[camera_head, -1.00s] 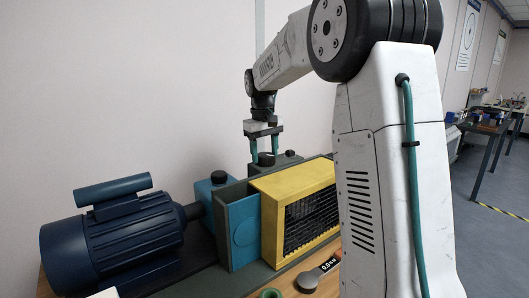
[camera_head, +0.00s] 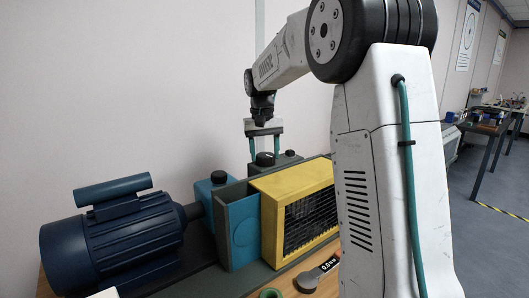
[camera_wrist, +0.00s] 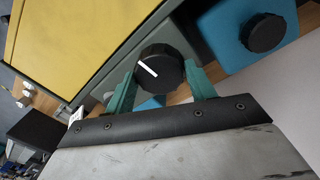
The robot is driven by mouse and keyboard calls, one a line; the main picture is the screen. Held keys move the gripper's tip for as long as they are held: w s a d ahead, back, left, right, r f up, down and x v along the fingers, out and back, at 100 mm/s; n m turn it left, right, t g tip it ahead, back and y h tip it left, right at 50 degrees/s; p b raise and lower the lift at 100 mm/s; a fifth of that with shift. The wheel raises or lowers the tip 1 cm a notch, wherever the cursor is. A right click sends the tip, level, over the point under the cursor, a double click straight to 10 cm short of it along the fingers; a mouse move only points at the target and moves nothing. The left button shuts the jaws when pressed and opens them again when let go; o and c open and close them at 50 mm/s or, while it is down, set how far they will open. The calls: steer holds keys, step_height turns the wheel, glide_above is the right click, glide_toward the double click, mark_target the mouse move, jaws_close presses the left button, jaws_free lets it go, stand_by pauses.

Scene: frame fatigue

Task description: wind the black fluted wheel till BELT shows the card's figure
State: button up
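The black fluted wheel (camera_head: 265,159) stands on a grey block behind the yellow guard. In the wrist view the wheel (camera_wrist: 160,70) has a white pointer line on its top. My gripper (camera_head: 263,150) is above and around it, its two teal fingers spread on either side of the wheel, apparently clear of its rim. In the wrist view my gripper (camera_wrist: 160,78) has the wheel between its fingertips. I cannot make out a BELT readout.
A second black knob (camera_head: 218,177) sits on a blue block; it also shows in the wrist view (camera_wrist: 265,33). The yellow guard (camera_head: 290,185) with dark mesh and a blue motor (camera_head: 115,238) stand nearby. A pale wall is close behind.

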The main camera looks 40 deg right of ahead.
mark_target(263, 154)
steer(key=o, duration=0.4)
steer(key=shift+c, duration=0.2)
steer(key=r, duration=0.8)
steer(key=shift+w+a, duration=0.1)
steer(key=shift+a, duration=0.1)
steer(key=shift+f, duration=0.1)
